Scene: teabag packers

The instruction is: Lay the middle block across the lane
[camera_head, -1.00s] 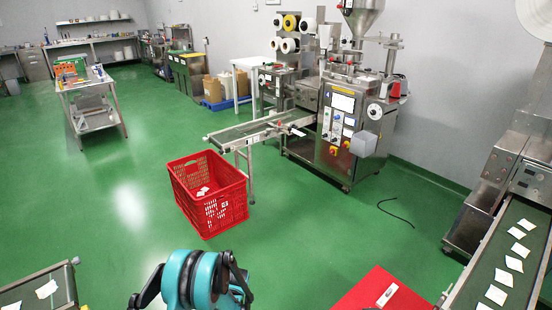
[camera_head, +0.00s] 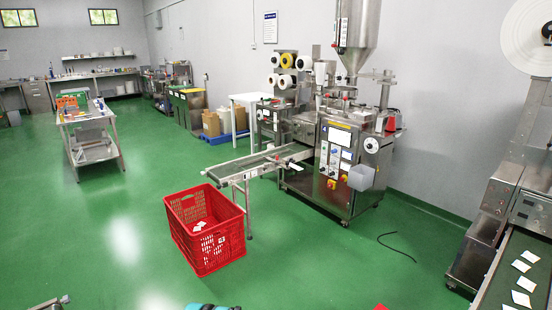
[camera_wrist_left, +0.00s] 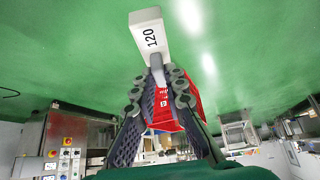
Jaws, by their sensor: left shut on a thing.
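In the left wrist view, my left gripper (camera_wrist_left: 158,80) is shut on the grey stem of a white block marked "120" (camera_wrist_left: 150,36). The block sticks out beyond the fingertips, with green floor behind it. Whether this is the middle block cannot be told from its mark alone. No other block shows clearly. A conveyor lane (camera_head: 490,291) carrying several white teabag packets runs along the right edge of the head view. My right gripper is not in view.
A red crate (camera_head: 208,250) with a few packets stands on the floor below the end of a short conveyor (camera_head: 222,170). A steel packing machine (camera_head: 338,165) stands behind it. A black cable (camera_head: 395,247) lies on the floor. The green floor at left is mostly clear.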

